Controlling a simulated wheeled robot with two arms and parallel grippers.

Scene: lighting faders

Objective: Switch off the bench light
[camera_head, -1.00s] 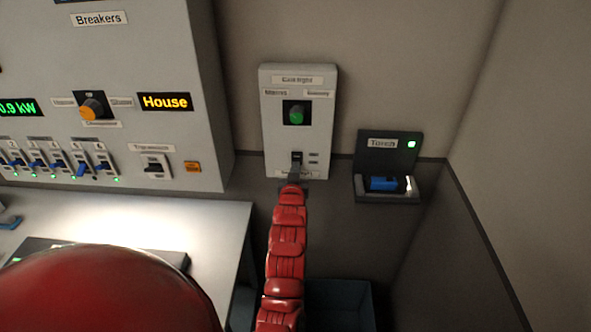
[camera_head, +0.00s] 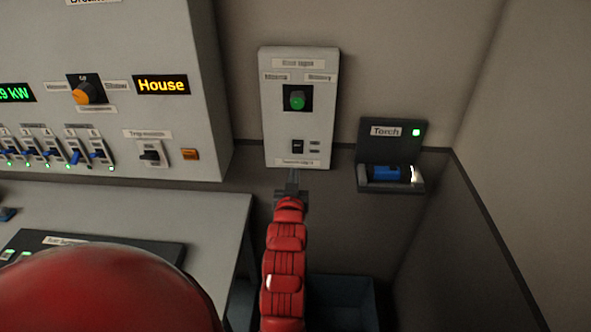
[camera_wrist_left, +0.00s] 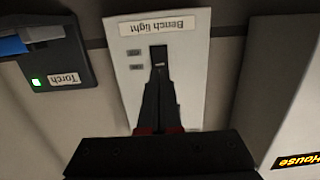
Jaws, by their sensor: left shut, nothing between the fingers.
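The bench light switch (camera_head: 298,146) is a small black switch low on a pale wall plate (camera_head: 272,125). It also shows in the left wrist view (camera_wrist_left: 158,53), near the label "Bench light" (camera_wrist_left: 165,22). Which way it is set is too small to tell. My left gripper (camera_head: 293,175) is shut and empty, just below the plate in the head view, apart from the switch. In the left wrist view its fingers (camera_wrist_left: 160,72) point at the switch and partly overlap it. The bench top (camera_head: 215,212) is unlit and dull. My right gripper is not in view.
A green knob (camera_head: 297,98) sits above the switch on the same plate. A torch in a dark holder (camera_head: 392,150) is close on the right. The breaker cabinet (camera_head: 215,130) stands out on the left. A dark blue bin (camera_head: 343,295) is below.

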